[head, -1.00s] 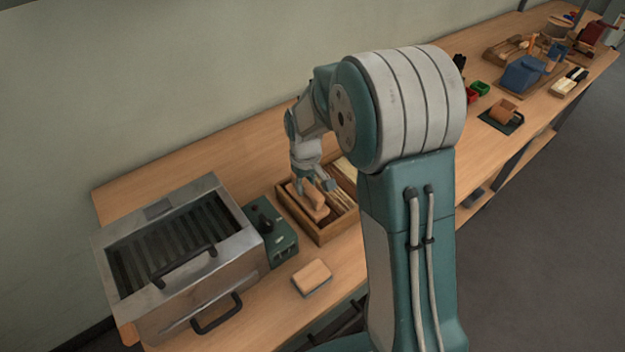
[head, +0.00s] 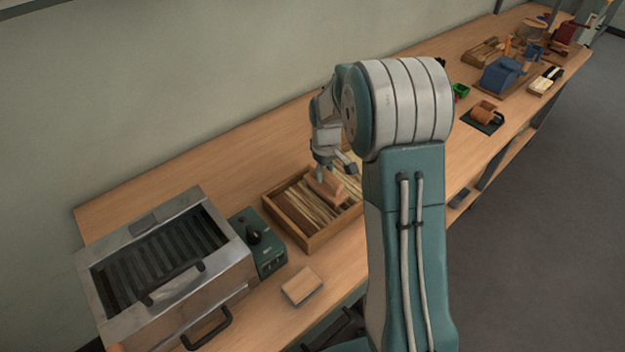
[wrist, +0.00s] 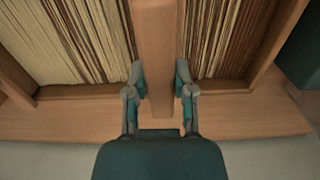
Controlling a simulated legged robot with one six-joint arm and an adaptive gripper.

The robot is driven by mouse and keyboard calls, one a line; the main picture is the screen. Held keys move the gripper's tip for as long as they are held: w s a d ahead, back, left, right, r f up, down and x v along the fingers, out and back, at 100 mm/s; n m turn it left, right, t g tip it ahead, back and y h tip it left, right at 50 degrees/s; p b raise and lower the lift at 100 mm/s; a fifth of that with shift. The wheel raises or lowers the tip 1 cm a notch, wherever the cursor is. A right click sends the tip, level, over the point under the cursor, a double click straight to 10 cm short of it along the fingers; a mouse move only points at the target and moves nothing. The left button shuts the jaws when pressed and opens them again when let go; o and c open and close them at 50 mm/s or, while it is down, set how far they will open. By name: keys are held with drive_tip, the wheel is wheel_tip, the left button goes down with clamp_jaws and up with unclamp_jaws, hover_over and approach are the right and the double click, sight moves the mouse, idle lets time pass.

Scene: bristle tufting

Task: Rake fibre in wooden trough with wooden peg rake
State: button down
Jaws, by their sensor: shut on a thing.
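My gripper (head: 334,173) is shut on the wooden peg rake (head: 329,188), a light brown block held over the wooden trough (head: 335,230). In the wrist view the rake (wrist: 156,45) runs as a bar up the middle, between the two fingers of my gripper (wrist: 160,82). Strands of fibre (head: 298,208), cream to brown, lie in the trough. They also show on both sides of the rake in the wrist view (wrist: 70,40). The rake's pegs are hidden, so I cannot tell how deep they sit in the fibre.
A metal box with a dark grille (head: 165,255) and a green control box (head: 257,243) stand left of the trough. A small wood-topped block (head: 301,286) lies in front. A copper-coloured roller (head: 485,112) and other items stand farther right. The bench behind the trough is clear.

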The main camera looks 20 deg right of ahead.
drive_tip(key=w+d, duration=0.3)
drive_tip(key=d, duration=0.6)
drive_tip(key=w+d, duration=0.4)
drive_tip(key=d, duration=0.4)
drive_tip(key=shift+d, duration=0.35)
drive_tip(key=shift+w, duration=0.1)
drive_tip(key=s+a, duration=0.3)
drive_tip(key=a, duration=0.6)
drive_tip(key=s+a, duration=0.4)
drive_tip(key=a, duration=0.5)
drive_tip(key=s+a, duration=0.4)
drive_tip(key=a, duration=0.5)
drive_tip(key=shift+s+a, duration=0.15)
drive_tip(key=shift+a, duration=0.15)
drive_tip(key=w+d, duration=0.3)
drive_tip(key=d, duration=0.6)
drive_tip(key=w+d, duration=0.4)
drive_tip(key=d, duration=0.5)
drive_tip(key=w+d, duration=0.4)
drive_tip(key=d, duration=0.5)
drive_tip(key=shift+w+d, duration=0.15)
drive_tip(key=shift+d, duration=0.15)
drive_tip(key=shift+s+a, duration=0.35)
drive_tip(key=shift+a, duration=0.55)
drive_tip(key=shift+s+a, duration=0.35)
drive_tip(key=shift+a, duration=0.55)
